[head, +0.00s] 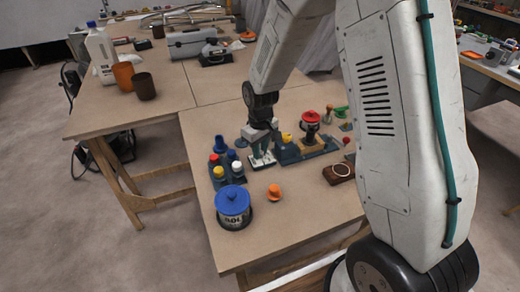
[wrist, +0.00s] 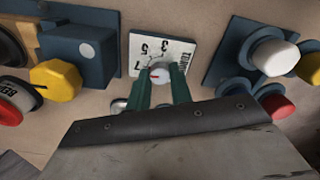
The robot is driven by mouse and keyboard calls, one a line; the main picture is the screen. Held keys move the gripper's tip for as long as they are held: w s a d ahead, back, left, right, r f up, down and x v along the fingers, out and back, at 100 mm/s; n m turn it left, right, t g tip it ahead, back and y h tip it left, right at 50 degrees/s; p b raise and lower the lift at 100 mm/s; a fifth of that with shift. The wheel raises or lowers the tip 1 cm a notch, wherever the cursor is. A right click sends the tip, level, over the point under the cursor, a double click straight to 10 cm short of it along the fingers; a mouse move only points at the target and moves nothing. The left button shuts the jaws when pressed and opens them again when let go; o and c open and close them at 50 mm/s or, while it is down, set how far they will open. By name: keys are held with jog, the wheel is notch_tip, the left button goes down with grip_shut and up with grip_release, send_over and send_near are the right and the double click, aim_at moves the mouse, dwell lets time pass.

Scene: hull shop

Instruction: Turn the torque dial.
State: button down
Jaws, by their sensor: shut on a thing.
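The torque dial's white plate (wrist: 176,50) lies on the table, with black numbers including 3, 5 and 7 on its face. It also shows below my gripper in the head view (head: 262,161). The dial's grey knob (wrist: 160,71) has a small red mark on it. My gripper (wrist: 162,80) points down with its green fingers on either side of the knob, shut on it. In the head view my gripper (head: 262,148) stands over the plate. The fingers hide part of the knob and the near edge of the plate.
A blue block (wrist: 80,50) with a yellow knob (wrist: 55,80) stands close on the left in the wrist view. A rack of coloured caps (wrist: 265,55) stands close on the right. A blue-lidded tin (head: 233,206) and an orange knob (head: 274,191) stand nearer the table's front.

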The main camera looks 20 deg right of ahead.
dwell(0.4)
jog(key=c, duration=1.3)
grip_release()
jog(key=shift+o, duration=0.2)
jog(key=shift+r, duration=0.1)
notch_tip(320, 180, up, 8)
jog(key=shift+f, duration=0.15)
jog(key=s+d+r+m, duration=0.1)
jog(key=s+r, duration=0.5)
jog(key=s, duration=0.4)
jog(key=s+d+r+m+t, duration=0.1)
jog(key=s+r+m, duration=0.1)
jog(key=s+r, duration=0.4)
jog(key=s+d+r+m, duration=0.1)
jog(key=s+r, duration=0.6)
jog(key=s, duration=0.7)
jog(key=shift+m, duration=0.3)
